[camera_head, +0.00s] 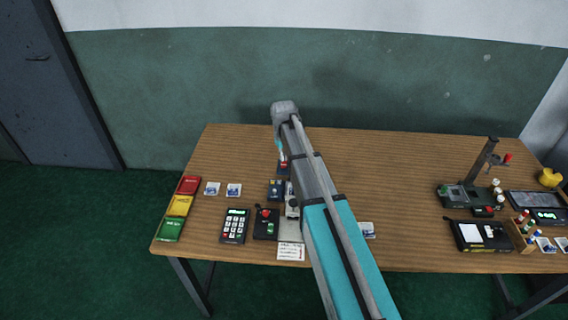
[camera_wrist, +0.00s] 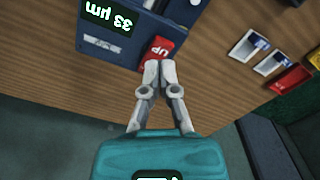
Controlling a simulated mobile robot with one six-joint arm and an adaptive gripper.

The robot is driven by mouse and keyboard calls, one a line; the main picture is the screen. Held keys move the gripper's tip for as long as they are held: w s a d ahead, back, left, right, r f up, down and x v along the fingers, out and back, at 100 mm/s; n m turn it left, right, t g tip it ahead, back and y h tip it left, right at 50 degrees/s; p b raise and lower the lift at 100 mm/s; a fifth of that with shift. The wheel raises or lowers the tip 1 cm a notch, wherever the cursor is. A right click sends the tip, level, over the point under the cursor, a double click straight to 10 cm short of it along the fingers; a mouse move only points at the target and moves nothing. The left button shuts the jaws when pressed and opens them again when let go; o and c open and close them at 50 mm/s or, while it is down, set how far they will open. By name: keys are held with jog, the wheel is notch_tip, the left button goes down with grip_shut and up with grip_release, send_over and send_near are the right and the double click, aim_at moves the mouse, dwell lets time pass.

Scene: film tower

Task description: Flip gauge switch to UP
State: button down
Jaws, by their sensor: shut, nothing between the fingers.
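The gauge (camera_wrist: 105,45) is a dark blue box in the wrist view, with a lit display (camera_wrist: 108,14) reading "33 µm" upside down. Its red switch (camera_wrist: 162,47) is a flat tab marked "UP", also upside down, at the box's near right corner. My gripper (camera_wrist: 160,66) is shut and empty, its fingertips right at the near edge of the red switch; I cannot tell whether they touch.
Two small cards (camera_head: 223,189) lie left of the gauge. Beyond them are red (camera_head: 188,185), yellow (camera_head: 179,206) and green (camera_head: 170,230) boxes. A keypad (camera_head: 235,226) and a black control box (camera_head: 266,222) stand nearer the front edge. The table's middle right is mostly clear.

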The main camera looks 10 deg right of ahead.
aim_at(284, 165)
jog(key=shift+f+b, duration=1.5)
jog(key=shift+f, duration=0.05)
dwell(1.5)
jog(key=shift+r, duration=0.15)
jog(key=shift+r+p, duration=3.4)
jog(key=shift+p, duration=0.1)
jog(key=s+d+m, duration=0.1)
jog(key=s+m, duration=0.2)
jog(key=s, duration=2.2)
jog(key=shift+d, duration=0.35)
jog(key=shift+d, duration=0.1)
